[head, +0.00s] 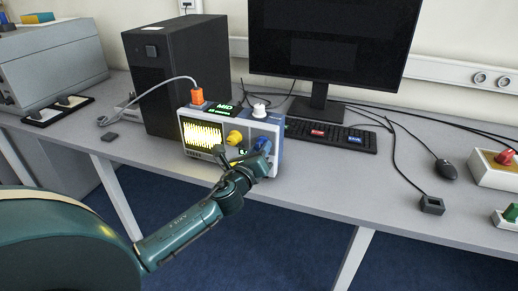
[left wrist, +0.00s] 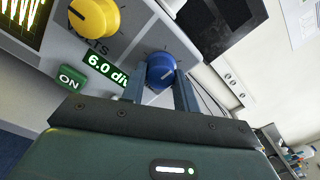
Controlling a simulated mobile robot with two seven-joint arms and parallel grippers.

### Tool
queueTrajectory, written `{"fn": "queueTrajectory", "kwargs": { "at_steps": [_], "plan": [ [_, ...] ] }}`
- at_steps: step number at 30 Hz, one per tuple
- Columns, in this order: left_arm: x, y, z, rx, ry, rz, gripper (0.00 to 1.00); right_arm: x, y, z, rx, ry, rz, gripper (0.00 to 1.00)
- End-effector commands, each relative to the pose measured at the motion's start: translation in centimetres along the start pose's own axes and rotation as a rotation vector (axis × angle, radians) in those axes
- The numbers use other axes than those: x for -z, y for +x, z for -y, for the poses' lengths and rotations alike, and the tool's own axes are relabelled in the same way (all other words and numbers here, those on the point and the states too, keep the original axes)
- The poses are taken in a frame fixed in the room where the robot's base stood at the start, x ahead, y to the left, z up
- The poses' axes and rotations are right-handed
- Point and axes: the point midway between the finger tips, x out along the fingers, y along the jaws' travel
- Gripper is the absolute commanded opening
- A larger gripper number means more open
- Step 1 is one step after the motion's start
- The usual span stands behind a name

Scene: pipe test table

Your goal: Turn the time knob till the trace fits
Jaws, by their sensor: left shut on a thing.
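The oscilloscope-like box (head: 228,163) stands on the bench with a screen (head: 203,134) crowded with a tight yellow zigzag trace. Its yellow knob (head: 234,137) sits right of the screen and also shows in the left wrist view (left wrist: 94,17), beside a green "6.0 div" readout (left wrist: 106,69). A blue knob (left wrist: 161,69) with a pale pointer line is right of it; its label is hidden. My left gripper (left wrist: 160,82) is shut on the blue knob, one finger on each side. A green "MID" display (head: 224,106) sits on top of the box. My right gripper is out of view.
A black computer tower (head: 178,75) stands behind left, a monitor (head: 331,45) and keyboard (head: 325,135) behind right. An orange plug (head: 197,97) and white knob (head: 259,110) top the box. A mouse (head: 447,171) and cables lie right. The bench front edge is close below the box.

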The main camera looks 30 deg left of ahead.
Motion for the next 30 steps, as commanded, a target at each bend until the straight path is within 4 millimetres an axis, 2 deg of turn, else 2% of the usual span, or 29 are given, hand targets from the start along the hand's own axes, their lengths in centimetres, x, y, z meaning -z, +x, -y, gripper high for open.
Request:
{"fn": "queueTrajectory", "kwargs": {
  "at_steps": [30],
  "plan": [
    [-0.21,0.01,0.17,-0.001,-0.969,0.002,0.07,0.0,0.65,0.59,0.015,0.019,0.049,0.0]
  ]
}}
